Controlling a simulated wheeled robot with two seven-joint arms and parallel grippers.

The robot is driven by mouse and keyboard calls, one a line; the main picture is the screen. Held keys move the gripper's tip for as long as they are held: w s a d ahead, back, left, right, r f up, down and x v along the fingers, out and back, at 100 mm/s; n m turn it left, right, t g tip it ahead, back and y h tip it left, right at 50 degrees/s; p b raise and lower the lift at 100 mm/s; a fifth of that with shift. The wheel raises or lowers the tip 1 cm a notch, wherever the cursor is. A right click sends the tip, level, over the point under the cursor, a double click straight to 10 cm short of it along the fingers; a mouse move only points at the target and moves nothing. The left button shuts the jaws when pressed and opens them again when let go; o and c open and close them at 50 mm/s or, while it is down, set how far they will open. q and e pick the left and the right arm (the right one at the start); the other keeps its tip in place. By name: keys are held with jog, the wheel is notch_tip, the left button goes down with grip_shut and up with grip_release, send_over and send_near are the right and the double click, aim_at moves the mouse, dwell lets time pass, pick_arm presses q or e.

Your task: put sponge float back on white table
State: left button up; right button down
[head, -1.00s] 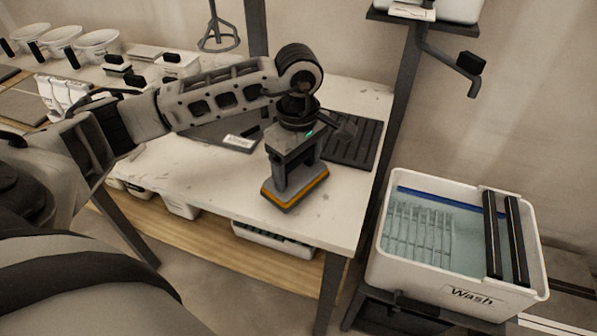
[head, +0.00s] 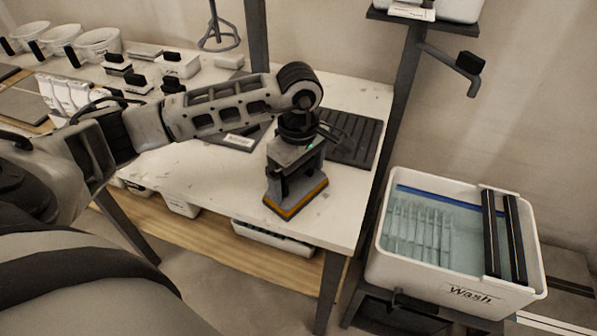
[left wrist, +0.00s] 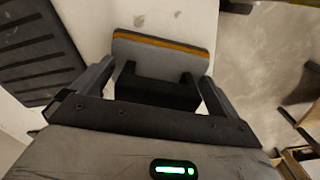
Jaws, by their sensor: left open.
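The sponge float (head: 296,196), a grey block with an orange layer and a black handle, sits on the white table (head: 339,212) near its front right corner. My left gripper (head: 290,172) is right above the float, pointing down. In the left wrist view the float (left wrist: 165,55) lies between the two fingers of my left gripper (left wrist: 157,88), which stand apart on either side of its black handle (left wrist: 156,90). The gripper is open, with the float resting below it. My right gripper is not in view.
A black ribbed mat (head: 355,140) lies behind the float. A wash tub (head: 457,293) with water and two dark rollers stands to the right, beyond a table leg. White buckets (head: 97,42) and small boxes line the back left. Bare tabletop lies left of the float.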

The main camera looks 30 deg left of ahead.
pick_arm(q)
notch_tip(320, 180, up, 12)
jog(key=shift+r+b, duration=0.1)
jog(key=shift+b, duration=0.35)
dwell(0.4)
